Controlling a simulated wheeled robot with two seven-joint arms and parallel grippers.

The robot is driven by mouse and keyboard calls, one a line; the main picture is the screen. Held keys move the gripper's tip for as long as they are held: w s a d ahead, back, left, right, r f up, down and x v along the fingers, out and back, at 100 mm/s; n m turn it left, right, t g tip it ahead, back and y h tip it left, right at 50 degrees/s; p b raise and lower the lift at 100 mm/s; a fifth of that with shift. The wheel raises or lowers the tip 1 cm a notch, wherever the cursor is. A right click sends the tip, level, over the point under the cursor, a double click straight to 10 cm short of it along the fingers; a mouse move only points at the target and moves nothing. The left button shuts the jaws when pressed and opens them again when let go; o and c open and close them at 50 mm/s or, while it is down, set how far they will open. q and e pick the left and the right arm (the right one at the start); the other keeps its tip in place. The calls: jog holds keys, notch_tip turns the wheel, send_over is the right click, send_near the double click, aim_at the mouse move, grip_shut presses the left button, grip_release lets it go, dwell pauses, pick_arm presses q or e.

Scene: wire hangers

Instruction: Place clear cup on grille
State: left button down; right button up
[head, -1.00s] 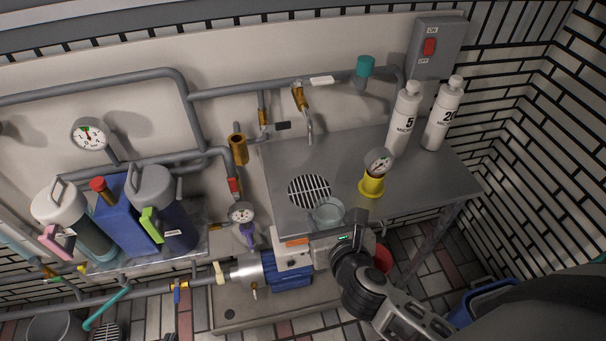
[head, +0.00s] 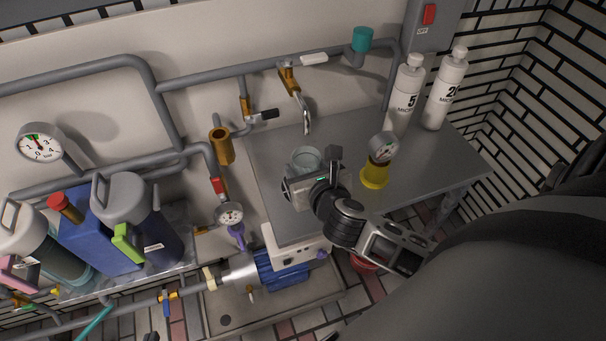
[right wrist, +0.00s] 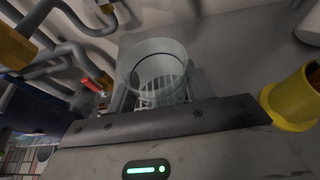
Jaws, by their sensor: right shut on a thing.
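The clear cup (head: 305,158) is upright over the metal worktop, held by my right gripper (head: 308,172). In the right wrist view the cup (right wrist: 152,62) stands between the two fingers of the right gripper (right wrist: 160,92). The slotted grille (right wrist: 172,88) shows through and below the cup in that view. In the head view the cup and gripper cover the grille. I cannot tell whether the cup touches the grille or hangs just above it. My left gripper is not in view.
A bent tap spout (head: 307,115) is behind the cup. A yellow-based gauge (head: 375,174) stands to the right, with two white bottles (head: 403,95) beyond it. The worktop (head: 440,160) is bare at the right. Pipes and a blue pump (head: 283,270) are at the left.

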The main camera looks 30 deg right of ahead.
jog(key=shift+f, duration=0.6)
jog(key=shift+r, duration=0.2)
jog(key=shift+f, duration=0.15)
jog(key=o, duration=1)
